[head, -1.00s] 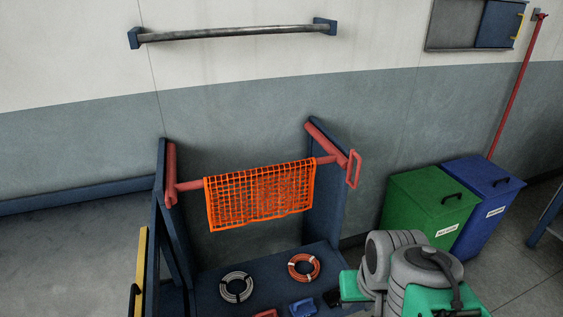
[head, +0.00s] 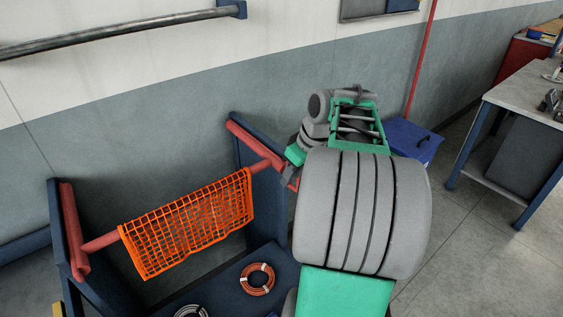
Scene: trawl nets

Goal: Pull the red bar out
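The red bar (head: 100,242) spans the blue stand (head: 241,150) between two sloping red side rails (head: 69,225). An orange net (head: 190,222) hangs draped over the bar's middle. A small part of the red handle at the bar's right end shows beside my gripper (head: 289,175); my gripper and arm hide the rest. My gripper is at this handle, at the right side of the stand. Its fingers are small and dark here, so I cannot tell whether they are closed on the handle.
An orange rope coil (head: 257,279) and a grey coil (head: 190,312) lie on the stand's lower shelf. A blue bin (head: 412,140) stands behind my arm. A workbench (head: 520,105) is at the right, with open floor before it. A grey wall rail (head: 120,28) runs above the stand.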

